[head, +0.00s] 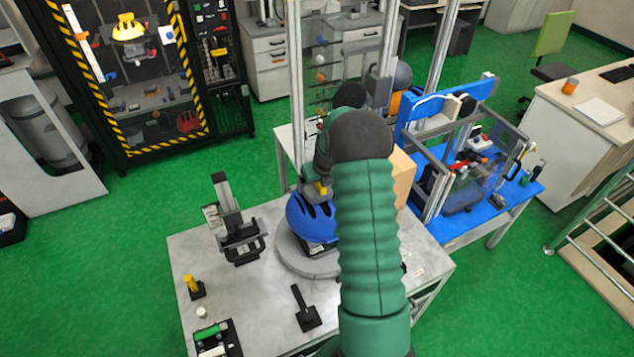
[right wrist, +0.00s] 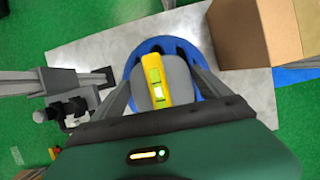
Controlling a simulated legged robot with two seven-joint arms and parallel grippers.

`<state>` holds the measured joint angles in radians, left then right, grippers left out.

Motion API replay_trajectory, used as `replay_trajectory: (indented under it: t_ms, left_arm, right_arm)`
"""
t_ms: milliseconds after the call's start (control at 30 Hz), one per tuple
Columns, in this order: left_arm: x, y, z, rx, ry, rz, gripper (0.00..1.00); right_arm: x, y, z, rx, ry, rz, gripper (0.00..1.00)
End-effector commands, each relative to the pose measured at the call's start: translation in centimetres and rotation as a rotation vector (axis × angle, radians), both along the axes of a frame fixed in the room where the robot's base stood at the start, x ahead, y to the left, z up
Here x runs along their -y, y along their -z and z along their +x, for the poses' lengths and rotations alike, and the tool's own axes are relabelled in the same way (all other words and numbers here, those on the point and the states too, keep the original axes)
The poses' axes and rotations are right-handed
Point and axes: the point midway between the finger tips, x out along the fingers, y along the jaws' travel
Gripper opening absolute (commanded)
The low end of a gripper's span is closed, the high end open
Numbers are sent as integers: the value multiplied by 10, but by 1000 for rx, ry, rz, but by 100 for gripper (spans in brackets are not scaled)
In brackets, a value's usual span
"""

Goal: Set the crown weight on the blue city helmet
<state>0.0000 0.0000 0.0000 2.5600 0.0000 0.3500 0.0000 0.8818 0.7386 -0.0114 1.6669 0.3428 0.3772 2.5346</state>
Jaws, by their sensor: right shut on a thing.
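The blue city helmet (head: 306,221) sits on a round grey turntable (head: 300,258) on the grey table, left of my right arm. It also shows from above in the right wrist view (right wrist: 165,45). A grey rounded crown weight (right wrist: 179,82) with a yellow spirit level (right wrist: 156,80) on top is between my right gripper's fingers (right wrist: 165,72), directly over the helmet's crown. My right gripper (head: 319,188) is shut on this weight. Whether the weight touches the helmet cannot be told. My arm hides part of the helmet. My left gripper is out of view.
A dark stand (head: 235,232) is left of the helmet; a yellow-topped post (head: 193,287) and a black stand (head: 305,311) are nearer. A cardboard box (right wrist: 245,32) lies right of the helmet. Metal uprights (head: 296,100) rise behind it. A blue bench (head: 478,222) adjoins at right.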

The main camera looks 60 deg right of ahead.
Motion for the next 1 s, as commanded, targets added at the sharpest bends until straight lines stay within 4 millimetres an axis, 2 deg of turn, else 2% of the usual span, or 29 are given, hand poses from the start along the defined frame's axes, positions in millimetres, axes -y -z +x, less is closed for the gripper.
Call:
replay_trajectory:
  t_ms: [633,667,733,767,1000]
  left_arm:
    - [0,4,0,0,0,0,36]
    - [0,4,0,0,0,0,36]
    - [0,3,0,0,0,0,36]
    - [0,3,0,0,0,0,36]
    - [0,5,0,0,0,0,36]
  right_arm:
    - [1,5,1,4,1,-3,14]
    - [1,5,1,3,2,-4,89]
    - [1,5,1,3,1,-3,99]
    - [1,5,1,3,1,-3,100]
    - [0,7,-1,-2,1,3,100]
